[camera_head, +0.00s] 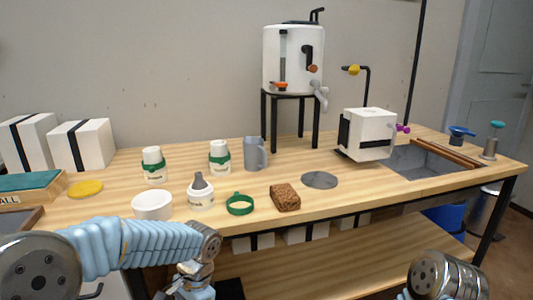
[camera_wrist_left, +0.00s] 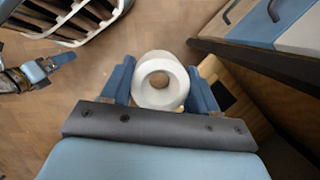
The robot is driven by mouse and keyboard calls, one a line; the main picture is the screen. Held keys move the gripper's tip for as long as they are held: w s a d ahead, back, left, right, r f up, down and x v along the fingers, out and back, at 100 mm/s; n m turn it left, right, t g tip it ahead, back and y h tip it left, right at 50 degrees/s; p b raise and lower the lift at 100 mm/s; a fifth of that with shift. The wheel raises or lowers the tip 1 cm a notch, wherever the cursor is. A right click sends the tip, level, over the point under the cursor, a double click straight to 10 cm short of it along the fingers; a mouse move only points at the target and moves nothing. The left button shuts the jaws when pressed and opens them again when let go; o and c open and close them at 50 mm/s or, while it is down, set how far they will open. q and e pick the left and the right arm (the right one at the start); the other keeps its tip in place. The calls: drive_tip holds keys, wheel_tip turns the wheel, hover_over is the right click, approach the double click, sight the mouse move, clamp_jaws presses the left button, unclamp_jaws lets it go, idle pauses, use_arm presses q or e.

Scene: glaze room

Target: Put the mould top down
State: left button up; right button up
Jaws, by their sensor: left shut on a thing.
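In the left wrist view my left gripper (camera_wrist_left: 160,88) is shut on a white round piece with a hole through its middle, which I take as the mould top (camera_wrist_left: 144,92). It sits between the two blue fingers, with wooden floor seen beyond it. In the head view my left arm bends down at the table's front edge, and its fingers and the mould top are out of sight. On the table stand a white round piece (camera_head: 152,205), a white jar-shaped piece with a grey cone (camera_head: 201,197) and a green band (camera_head: 240,205). My right gripper is out of view.
Two white cups with green bands (camera_head: 154,168) (camera_head: 220,160), a grey jug (camera_head: 255,154), a brown sponge-like block (camera_head: 285,197) and a grey disc (camera_head: 320,180) stand on the wooden table (camera_head: 345,205). A white tank on a stand (camera_head: 292,60) is behind. Front right is clear.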

use_arm(q)
drive_tip(key=w+a+f+n+h, duration=0.1)
drive_tip(key=a+f+n+h, duration=0.1)
drive_tip(key=f+n, duration=0.6)
wheel_tip(320, 180, down, 4)
drive_tip(key=shift+a+f+g, duration=0.1)
drive_tip(key=shift+a+g, duration=0.3)
drive_tip(key=shift+a, duration=0.1)
drive_tip(key=shift+w, duration=0.1)
